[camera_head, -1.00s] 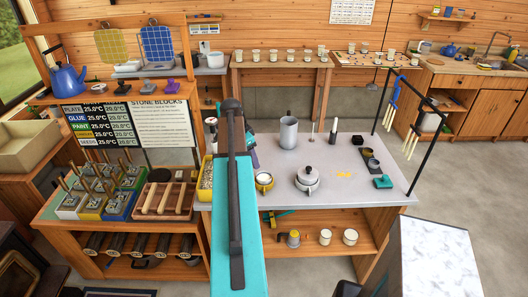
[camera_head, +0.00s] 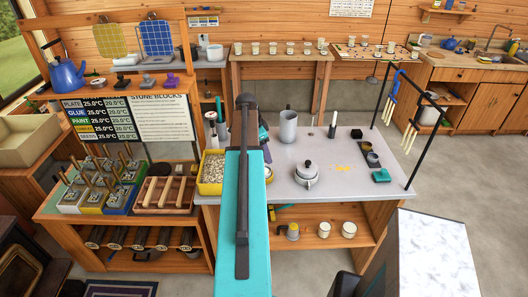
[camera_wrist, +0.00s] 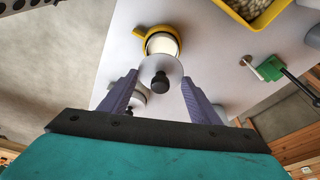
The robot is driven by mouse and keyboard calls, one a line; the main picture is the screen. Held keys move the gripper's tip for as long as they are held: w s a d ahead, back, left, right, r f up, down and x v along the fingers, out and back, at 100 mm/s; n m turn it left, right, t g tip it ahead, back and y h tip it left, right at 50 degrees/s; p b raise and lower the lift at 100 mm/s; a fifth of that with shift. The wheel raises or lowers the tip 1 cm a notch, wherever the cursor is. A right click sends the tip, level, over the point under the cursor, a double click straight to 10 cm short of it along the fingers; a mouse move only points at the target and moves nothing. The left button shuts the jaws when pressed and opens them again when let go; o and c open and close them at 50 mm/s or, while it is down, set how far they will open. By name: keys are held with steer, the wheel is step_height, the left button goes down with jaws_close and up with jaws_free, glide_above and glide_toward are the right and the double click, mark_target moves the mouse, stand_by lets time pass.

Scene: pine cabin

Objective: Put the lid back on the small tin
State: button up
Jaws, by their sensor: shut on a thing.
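In the wrist view, my gripper (camera_wrist: 160,77) has its two purple fingers closed on the edges of a pale round lid (camera_wrist: 149,70) with a black knob. The small tin (camera_wrist: 178,33), yellow-rimmed with a pale top and a yellow tab at its left, is just beyond the lid. The lid overlaps the tin's near edge in this view; the height between them cannot be told. In the head view, my teal arm hides the gripper, the lid and most or all of the tin.
A lidded white pot (camera_head: 307,175) stands on the grey table (camera_head: 330,195) to the right of my arm. A grey cylinder (camera_head: 288,127) stands behind. A yellow tray of pellets (camera_head: 210,174) is at the left.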

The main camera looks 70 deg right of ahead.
steer(key=shift+f+b, duration=1.4)
steer(key=shift+f, duration=1.45)
steer(key=shift+w+f+b, duration=0.1)
steer(key=shift+f+b, duration=0.1)
steer(key=shift+b, duration=0.2)
stand_by(0.8)
stand_by(0.5)
steer(key=o, duration=1.6)
steer(key=shift+r, duration=0.2)
steer(key=shift+r+p, duration=1.65)
steer(key=shift+r, duration=1.7)
jaws_close()
